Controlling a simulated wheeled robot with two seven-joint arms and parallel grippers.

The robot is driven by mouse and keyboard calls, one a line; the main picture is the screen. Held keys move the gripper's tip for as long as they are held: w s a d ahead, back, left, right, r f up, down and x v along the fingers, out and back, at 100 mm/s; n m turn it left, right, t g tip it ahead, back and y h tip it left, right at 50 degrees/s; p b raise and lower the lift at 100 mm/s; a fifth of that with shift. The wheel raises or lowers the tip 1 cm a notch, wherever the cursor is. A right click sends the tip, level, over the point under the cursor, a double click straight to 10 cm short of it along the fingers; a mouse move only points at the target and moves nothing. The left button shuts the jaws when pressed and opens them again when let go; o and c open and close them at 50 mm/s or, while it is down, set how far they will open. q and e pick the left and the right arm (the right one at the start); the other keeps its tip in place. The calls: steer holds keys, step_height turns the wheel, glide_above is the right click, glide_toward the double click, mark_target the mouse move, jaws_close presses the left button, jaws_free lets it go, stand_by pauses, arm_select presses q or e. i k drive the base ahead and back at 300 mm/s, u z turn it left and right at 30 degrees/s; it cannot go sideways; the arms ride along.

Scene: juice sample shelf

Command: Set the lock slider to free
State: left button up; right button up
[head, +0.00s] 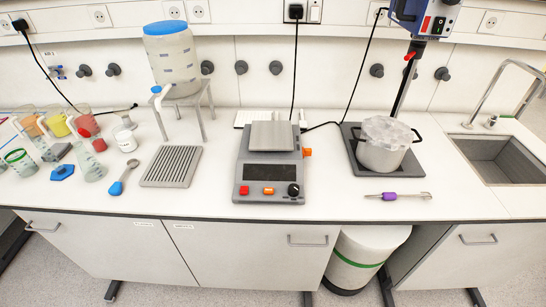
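A grey bench device (240,170) with a flat steel plate (271,136) on top stands in the middle of the bench. Its front panel has a dark display (271,172), a red button (244,190), an orange control (269,191) and a black knob (293,190). A small orange piece (307,152) sticks out from its right side. No part is clearly labelled as the lock slider, and I cannot read any position marks. Neither of my grippers is in view.
A steel pot (383,158) stands on a stirrer stand at right, with a purple-handled tool (390,196) before it. A sink (502,158) is far right. A ribbed grey rack (172,166), a large container (172,55) and several beakers stand left. Bench before the device is clear.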

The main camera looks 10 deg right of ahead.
mark_target(306, 152)
steer(key=z, duration=1.85)
steer(key=k, duration=0.9)
steer(key=u, duration=1.8)
steer(key=i, duration=0.5)
